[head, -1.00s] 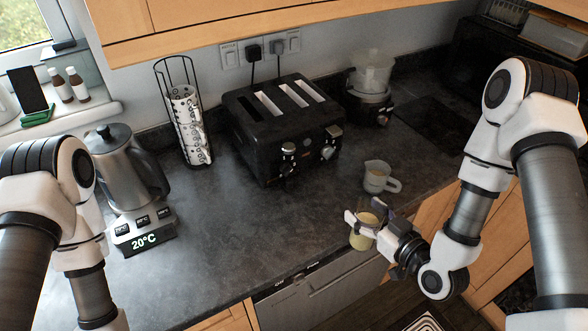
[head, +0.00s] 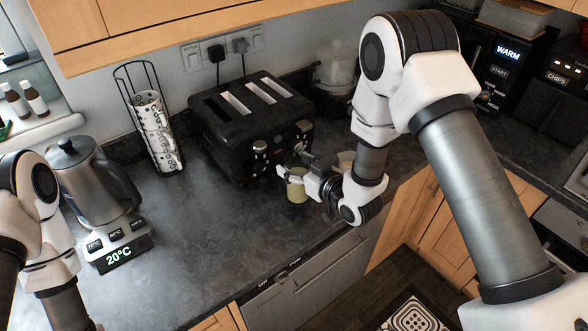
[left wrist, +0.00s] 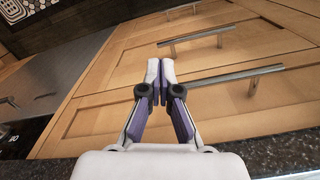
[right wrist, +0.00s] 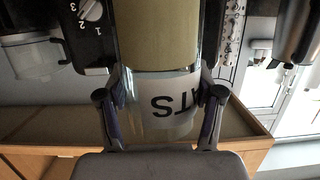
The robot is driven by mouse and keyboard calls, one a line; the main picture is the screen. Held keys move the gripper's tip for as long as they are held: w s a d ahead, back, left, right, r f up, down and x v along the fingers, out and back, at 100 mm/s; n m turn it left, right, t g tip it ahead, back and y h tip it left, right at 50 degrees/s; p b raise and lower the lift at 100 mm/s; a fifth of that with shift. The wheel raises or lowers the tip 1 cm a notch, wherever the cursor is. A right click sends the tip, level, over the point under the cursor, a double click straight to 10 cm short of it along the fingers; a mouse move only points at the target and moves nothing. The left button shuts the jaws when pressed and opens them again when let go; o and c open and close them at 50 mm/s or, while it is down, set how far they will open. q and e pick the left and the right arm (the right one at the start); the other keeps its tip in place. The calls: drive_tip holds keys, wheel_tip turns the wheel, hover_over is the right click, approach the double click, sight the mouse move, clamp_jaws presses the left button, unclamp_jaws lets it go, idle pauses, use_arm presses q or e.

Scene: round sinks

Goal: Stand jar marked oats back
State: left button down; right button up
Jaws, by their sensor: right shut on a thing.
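The jar (head: 297,190) is clear with yellowish contents in its lower part. My right gripper (head: 302,172) is shut on it and holds it about upright over the counter, in front of the toaster's right end. In the right wrist view, which looks upside down, the jar (right wrist: 160,35) stands between both fingers, and its white label shows the letters "ATS". I cannot tell whether its base touches the counter. My left gripper (left wrist: 166,78) is shut and empty, in front of wooden drawer fronts; the head view does not show it.
A black toaster (head: 240,135) stands close behind the jar. A small jug (head: 345,159) is partly hidden behind my right gripper. A kettle (head: 92,190) on its base and a wire rack (head: 155,125) stand left. The counter (head: 205,230) between kettle and jar is clear.

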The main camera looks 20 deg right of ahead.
drive_tip(key=shift+w+a, duration=0.15)
drive_tip(key=shift+w, duration=0.25)
wheel_tip(320, 180, down, 3)
drive_tip(key=shift+w+r+p, duration=0.1)
drive_tip(key=shift+p, duration=0.8)
drive_tip(key=shift+f, duration=0.45)
drive_tip(key=o, duration=1.6)
drive_tip(key=shift+f, duration=0.1)
